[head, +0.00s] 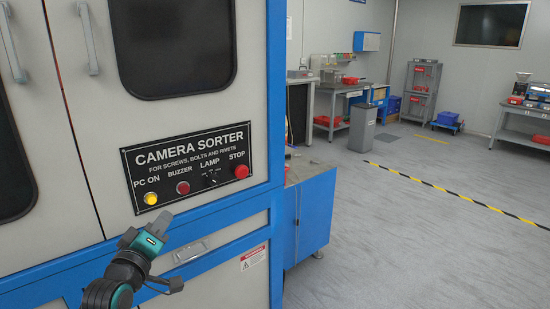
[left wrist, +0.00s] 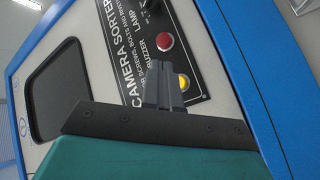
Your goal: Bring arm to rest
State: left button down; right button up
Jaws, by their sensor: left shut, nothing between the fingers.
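The camera sorter's black control panel (head: 190,166) is on the front of the white and blue cabinet. It has a yellow PC ON button (head: 151,198) that looks lit, a red buzzer button (head: 183,187), a lamp switch (head: 211,180) and a red stop button (head: 241,171). My left gripper (head: 192,222) is shut and empty, in front of the cabinet and below the panel in the head view. In the left wrist view its closed fingers (left wrist: 164,88) overlap the panel beside the yellow button (left wrist: 183,82); I cannot tell the gap. My right gripper is not in view.
The sorter's doors with handles (head: 88,38) and a dark window (head: 172,42) rise above. A lower silver handle (head: 190,252) is close to my left gripper. A blue cabinet (head: 308,222) adjoins on the right. Grey floor (head: 420,240) is open beyond, crossed by a yellow-black line.

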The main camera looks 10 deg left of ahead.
pick_arm(q)
jog(key=s+d+f+m+g+h, duration=0.1)
jog(key=s+d+f+m+g, duration=0.1)
jog(key=s+d+f+m, duration=0.2)
jog(key=s+d+f+m+g+h, duration=0.1)
jog(key=s+d+f+m+g, duration=0.2)
jog(key=s+d+f, duration=0.3)
jog(key=s+d+f+m+g+h, duration=0.1)
jog(key=s+d+f+m+g, duration=0.2)
jog(key=s+f, duration=1)
jog(key=d+f+m, duration=0.2)
jog(key=d+m, duration=0.1)
jog(key=shift+s+h, duration=0.25)
jog(key=shift+h, duration=0.05)
jog(key=shift+d+f, duration=0.1)
